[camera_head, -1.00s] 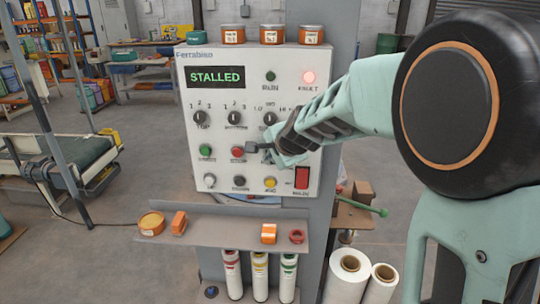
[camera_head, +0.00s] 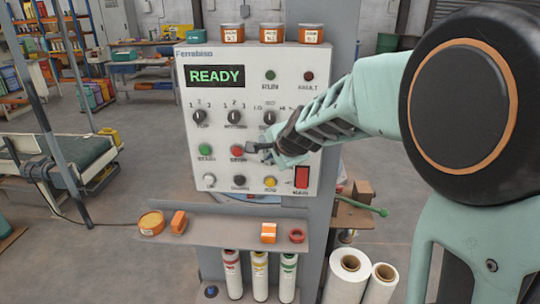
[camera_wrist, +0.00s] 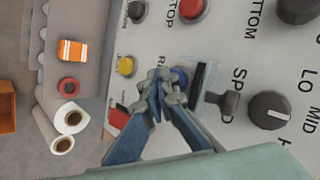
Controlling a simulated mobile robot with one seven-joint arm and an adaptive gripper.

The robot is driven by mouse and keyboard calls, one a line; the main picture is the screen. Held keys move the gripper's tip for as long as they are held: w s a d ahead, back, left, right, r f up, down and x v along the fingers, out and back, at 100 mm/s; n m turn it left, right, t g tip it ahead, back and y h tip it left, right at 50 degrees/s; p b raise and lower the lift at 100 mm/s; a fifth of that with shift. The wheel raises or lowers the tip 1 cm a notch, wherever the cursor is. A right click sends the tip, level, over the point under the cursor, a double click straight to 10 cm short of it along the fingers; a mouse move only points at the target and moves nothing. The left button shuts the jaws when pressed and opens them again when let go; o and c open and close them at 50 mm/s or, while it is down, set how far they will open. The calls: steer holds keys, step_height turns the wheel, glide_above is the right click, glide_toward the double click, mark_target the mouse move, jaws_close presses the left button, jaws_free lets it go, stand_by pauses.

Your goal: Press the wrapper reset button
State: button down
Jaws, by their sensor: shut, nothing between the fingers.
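The control panel (camera_head: 221,163) is a pale upright box, and its display (camera_head: 215,76) reads READY in green. The red fault lamp (camera_head: 308,76) is dark. In the wrist view a blue button (camera_wrist: 180,76), in line with the red stop button (camera_wrist: 192,9), shows partly behind my fingertips; its label is mostly hidden. My gripper (camera_wrist: 168,82) is shut and empty, with its tips at or very near this button. I cannot tell whether they touch it. In the head view my gripper (camera_head: 268,150) hides the button.
A grey lever (camera_wrist: 226,102) and the speed dial (camera_wrist: 269,110) sit close to my fingers. The yellow button (camera_wrist: 126,66) and red main switch (camera_head: 301,177) are nearby. A shelf (camera_head: 215,228) below the panel holds orange items. White rolls (camera_head: 348,275) stand on the floor.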

steer(key=shift+s+a, duration=0.1)
steer(key=shift+s, duration=0.3)
steer(key=shift+s+a, duration=0.1)
steer(key=shift+s, duration=2.4)
